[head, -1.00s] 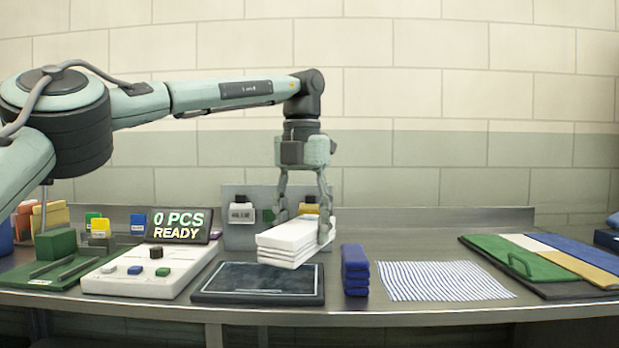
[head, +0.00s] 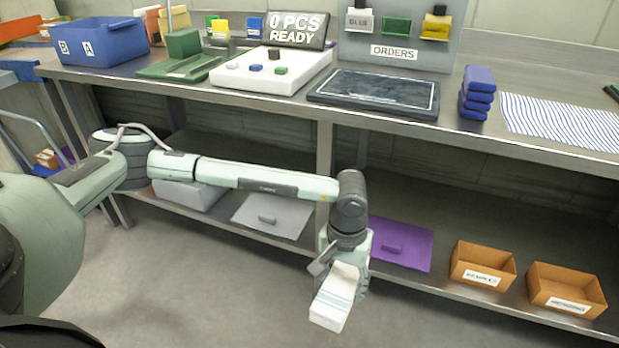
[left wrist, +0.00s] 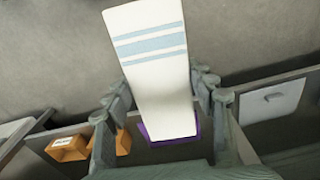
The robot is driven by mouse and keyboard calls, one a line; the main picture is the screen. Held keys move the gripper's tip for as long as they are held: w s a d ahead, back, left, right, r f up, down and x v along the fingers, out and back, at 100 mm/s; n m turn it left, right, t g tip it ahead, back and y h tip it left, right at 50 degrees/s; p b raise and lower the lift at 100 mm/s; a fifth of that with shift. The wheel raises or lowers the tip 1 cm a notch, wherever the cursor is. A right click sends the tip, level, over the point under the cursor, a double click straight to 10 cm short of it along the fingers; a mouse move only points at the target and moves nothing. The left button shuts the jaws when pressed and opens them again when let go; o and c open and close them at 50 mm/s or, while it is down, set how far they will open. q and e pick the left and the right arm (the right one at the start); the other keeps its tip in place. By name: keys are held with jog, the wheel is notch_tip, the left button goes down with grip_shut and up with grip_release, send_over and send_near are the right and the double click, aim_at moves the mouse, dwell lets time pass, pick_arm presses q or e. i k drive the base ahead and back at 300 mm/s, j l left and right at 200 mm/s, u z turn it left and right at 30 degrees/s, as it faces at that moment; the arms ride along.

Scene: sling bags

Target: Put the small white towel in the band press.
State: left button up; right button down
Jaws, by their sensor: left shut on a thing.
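My left gripper (head: 340,268) is shut on a folded white towel with pale blue stripes (head: 332,303). It hangs below table height, in front of the lower shelf. In the left wrist view the towel (left wrist: 150,75) sticks out from between the fingers, stripes facing the camera. I cannot tell for sure which fixture is the band press. A green base with rails and a green block (head: 184,44) stands on the table at the back left. Beside it is a white console with small buttons (head: 270,72). My right gripper is not in view.
The table holds a dark framed pad (head: 375,92), a stack of blue folded cloths (head: 477,92) and a striped cloth (head: 560,122). The lower shelf holds a grey mat (head: 272,216), a purple mat (head: 410,240) and orange bins (head: 482,266). The floor in front is clear.

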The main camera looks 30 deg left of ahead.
aim_at(199, 64)
jog(key=j+u, duration=0.1)
jog(key=j, duration=0.75)
jog(key=i+j+u, duration=0.1)
jog(key=j, duration=0.8)
jog(key=j+u, duration=0.1)
jog(key=j, duration=0.75)
jog(key=i, duration=0.05)
